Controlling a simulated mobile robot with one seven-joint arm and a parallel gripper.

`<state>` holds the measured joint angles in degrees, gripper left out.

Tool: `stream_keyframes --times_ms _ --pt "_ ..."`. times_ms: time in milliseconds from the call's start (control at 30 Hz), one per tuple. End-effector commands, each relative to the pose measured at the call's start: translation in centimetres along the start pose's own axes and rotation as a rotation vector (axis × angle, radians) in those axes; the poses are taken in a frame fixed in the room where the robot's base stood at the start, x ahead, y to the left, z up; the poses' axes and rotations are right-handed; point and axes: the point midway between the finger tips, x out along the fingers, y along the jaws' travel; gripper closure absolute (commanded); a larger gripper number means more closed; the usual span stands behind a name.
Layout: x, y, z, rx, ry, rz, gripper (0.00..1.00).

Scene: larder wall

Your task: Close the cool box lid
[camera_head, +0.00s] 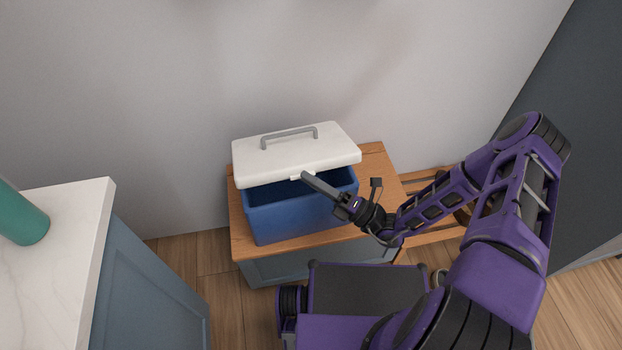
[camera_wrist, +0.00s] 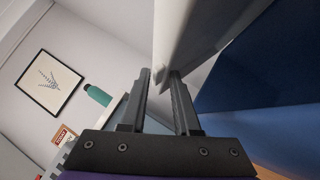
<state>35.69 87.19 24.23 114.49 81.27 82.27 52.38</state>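The cool box has a blue body (camera_head: 300,213) and a white lid (camera_head: 290,154) with a grey handle (camera_head: 289,137) on top. The lid is part-way open, with a gap at the front showing the dark inside. My gripper (camera_head: 306,177) is at the lid's front edge, by a small white latch tab. In the wrist view, the two fingers of my gripper (camera_wrist: 160,74) stand apart. The lid's white underside or edge (camera_wrist: 190,38) rises just beyond the fingertips, and the blue body (camera_wrist: 255,75) is at the right. I cannot tell whether the fingertips touch the lid.
The box stands on a wooden-topped low cabinet (camera_head: 243,245) against a grey wall. A slatted wooden piece (camera_head: 428,236) lies to its right, under my arm. A white counter (camera_head: 60,255) with a green bottle (camera_head: 22,217) is at the left. Air above the lid is clear.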

Motion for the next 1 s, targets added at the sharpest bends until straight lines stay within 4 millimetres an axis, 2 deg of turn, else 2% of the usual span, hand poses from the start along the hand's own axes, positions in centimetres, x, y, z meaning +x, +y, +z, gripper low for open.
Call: stream_keyframes --times_ms 33,67,333,467,567,1000 --pt "0.0 0.0 0.0 -0.001 0.000 0.001 0.59" --pt "0.0 0.0 0.0 -0.001 0.000 0.001 0.55" --pt "-0.1 0.1 0.0 0.000 0.000 0.002 0.55" --pt "-1.1 0.0 0.1 0.000 -0.002 0.001 0.55" --pt "-2.8 0.0 0.1 -0.001 -0.003 0.000 0.55" --pt "-13.3 0.0 0.1 -0.001 -0.004 -0.001 0.55"
